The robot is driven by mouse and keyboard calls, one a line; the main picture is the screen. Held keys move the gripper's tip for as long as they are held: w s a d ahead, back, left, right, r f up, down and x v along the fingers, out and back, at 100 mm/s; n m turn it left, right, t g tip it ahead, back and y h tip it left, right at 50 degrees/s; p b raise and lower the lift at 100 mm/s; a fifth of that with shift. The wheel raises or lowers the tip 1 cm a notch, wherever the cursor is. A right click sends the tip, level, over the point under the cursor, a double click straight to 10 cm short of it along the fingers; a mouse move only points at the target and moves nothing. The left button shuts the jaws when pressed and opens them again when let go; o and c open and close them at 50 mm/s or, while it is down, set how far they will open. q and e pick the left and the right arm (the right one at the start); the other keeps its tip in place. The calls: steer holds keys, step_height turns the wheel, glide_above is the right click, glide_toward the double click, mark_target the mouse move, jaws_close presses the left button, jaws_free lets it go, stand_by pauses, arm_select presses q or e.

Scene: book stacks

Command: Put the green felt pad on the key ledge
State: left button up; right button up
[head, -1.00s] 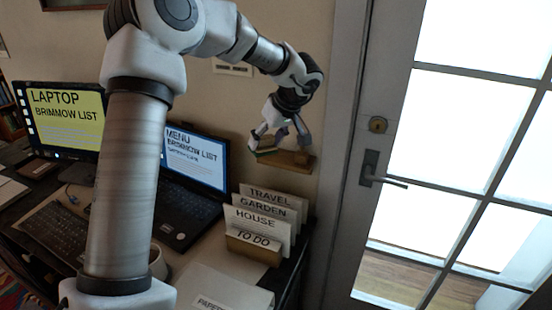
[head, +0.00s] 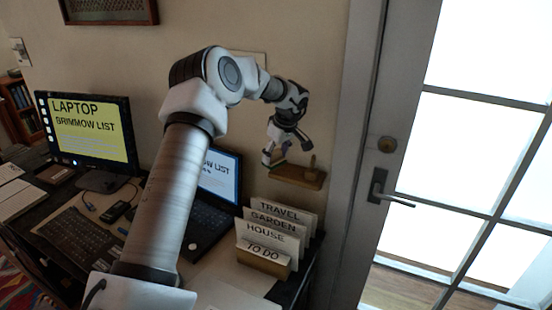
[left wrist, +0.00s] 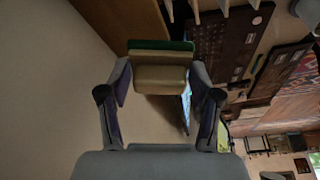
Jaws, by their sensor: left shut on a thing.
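The key ledge (head: 296,178) is a small wooden shelf on the wall, left of the door. My left gripper (head: 283,156) is at the ledge's left part in the head view, pointing down. In the left wrist view, the left gripper (left wrist: 160,80) is shut on a tan block with a green layer, the green felt pad (left wrist: 160,45). The pad is held between both fingertips; in the head view it is mostly hidden by the fingers. A brown wooden surface, probably the ledge (left wrist: 122,20), lies beyond it. Whether they touch I cannot tell. My right gripper is not in view.
A small brass-coloured object (head: 311,166) stands at the ledge's right end. Below is a desk with a card holder (head: 263,261), a laptop (head: 219,175) and a monitor (head: 88,130). The door handle (head: 378,190) sticks out to the right.

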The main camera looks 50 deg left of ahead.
mark_target(277, 158)
arm_select(q)
steer(key=shift+w+a+f, duration=0.15)
steer(key=shift+f, duration=0.1)
step_height(277, 158, down, 2)
steer(key=shift+f+p, duration=0.2)
steer(key=shift+p, duration=0.55)
steer(key=shift+f, duration=0.4)
steer(key=o, duration=1.3)
steer(key=b+v, duration=0.3)
steer(key=v, duration=0.9)
steer(key=shift+r, duration=0.1)
